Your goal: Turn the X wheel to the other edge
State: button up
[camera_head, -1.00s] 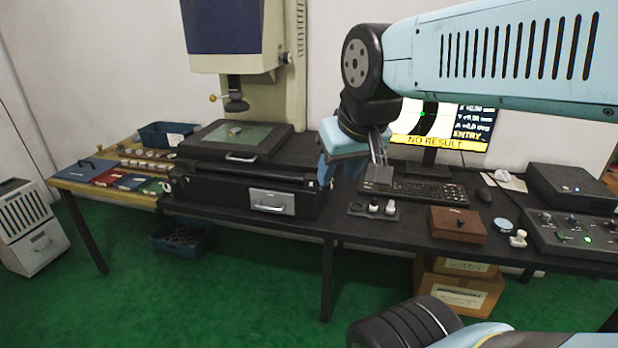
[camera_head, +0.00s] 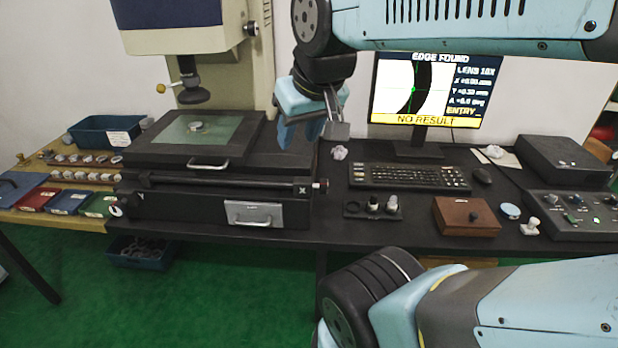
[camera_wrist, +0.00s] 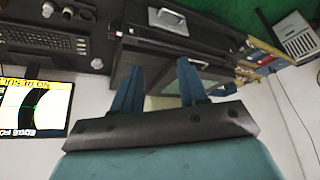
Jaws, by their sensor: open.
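The X wheel (camera_head: 320,186) is a small dark knob with a pale end at the right end of the measuring machine's stage, beside a white X mark. My gripper (camera_head: 300,138) has blue fingers and hangs above and behind the wheel, apart from it. In the wrist view my gripper (camera_wrist: 160,68) is open, with nothing between the fingers and the dark stage beyond them. The monitor (camera_head: 424,90) reads EDGE FOUND and NO RESULT, with a black arc and a green mark. A ring (camera_head: 196,127) lies on the glass stage plate (camera_head: 222,137).
The Y wheel (camera_head: 116,208) is at the stage's left front. A keyboard (camera_head: 405,177), a holder with small parts (camera_head: 372,207), a brown box (camera_head: 466,216) and a control panel (camera_head: 572,216) stand to the right. Crumpled paper (camera_head: 339,152) lies behind the wheel.

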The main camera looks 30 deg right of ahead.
jog(key=shift+o, duration=0.2)
jog(key=shift+o, duration=0.9)
jog(key=shift+w, duration=0.1)
jog(key=shift+o, duration=0.7)
jog(key=shift+w+d+f, duration=0.1)
jog(key=shift+w+f, duration=0.05)
jog(key=shift+f, duration=0.05)
jog(key=o, duration=0.3)
jog(key=w+d+f+m+g+y, duration=0.3)
jog(key=w+d+f+m+g, duration=0.1)
jog(key=f, duration=0.3)
jog(key=shift+w+d+f+m+g, duration=0.15)
jog(key=shift+w+m+g, duration=0.5)
jog(key=shift+m, duration=0.25)
jog(key=m+t+y, duration=1)
jog(key=m+y, duration=0.2)
jog(key=m, duration=0.7)
send_near(326, 186)
jog(key=w+a, duration=0.2)
jog(key=w+a+f, duration=0.1)
jog(key=w+a, duration=0.4)
jog(key=shift+w+f, duration=0.15)
jog(key=shift+f, duration=0.1)
